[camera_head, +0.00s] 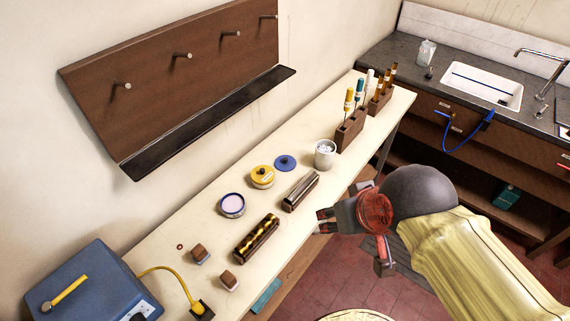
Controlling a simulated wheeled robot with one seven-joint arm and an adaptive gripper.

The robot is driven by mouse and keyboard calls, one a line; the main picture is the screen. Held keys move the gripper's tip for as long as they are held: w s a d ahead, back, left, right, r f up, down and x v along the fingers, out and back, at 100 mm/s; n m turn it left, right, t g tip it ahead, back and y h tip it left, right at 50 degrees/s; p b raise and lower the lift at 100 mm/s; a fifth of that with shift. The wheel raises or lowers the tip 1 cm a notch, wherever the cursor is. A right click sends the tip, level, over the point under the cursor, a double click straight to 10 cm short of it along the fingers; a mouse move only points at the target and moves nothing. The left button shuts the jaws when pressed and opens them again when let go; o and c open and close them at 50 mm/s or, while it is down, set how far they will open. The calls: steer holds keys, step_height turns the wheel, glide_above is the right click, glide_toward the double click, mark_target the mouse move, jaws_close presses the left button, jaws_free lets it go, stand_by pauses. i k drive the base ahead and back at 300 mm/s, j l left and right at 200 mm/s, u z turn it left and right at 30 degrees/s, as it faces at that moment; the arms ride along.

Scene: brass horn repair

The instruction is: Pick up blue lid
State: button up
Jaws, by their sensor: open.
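The blue lid (285,163) is a small flat disc with a knob-like centre, lying on the cream workbench (208,188) near the wall. An open round tin (232,205) with a blue rim and pale contents stands further left and nearer. A yellow round tin (262,177) stands between that tin and the lid. My gripper (322,221) is open and appears empty at the bench's front edge. It is apart from the lid, lower and to the right in the picture.
A dark metal bar block (300,191) and a white cup (325,154) stand near the lid. A brass-topped block (256,238) lies nearer. Wooden racks of tools (350,132) stand at the right end. A blue box (90,285) is at lower left.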

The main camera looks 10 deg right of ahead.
mark_target(283, 163)
steer(key=i+l+u, duration=0.45)
steer(key=l, duration=0.25)
steer(key=i+l+u, duration=0.25)
steer(key=l, duration=0.15)
steer(key=i+l+u, duration=0.2)
steer(key=l, duration=0.2)
steer(key=k, duration=0.1)
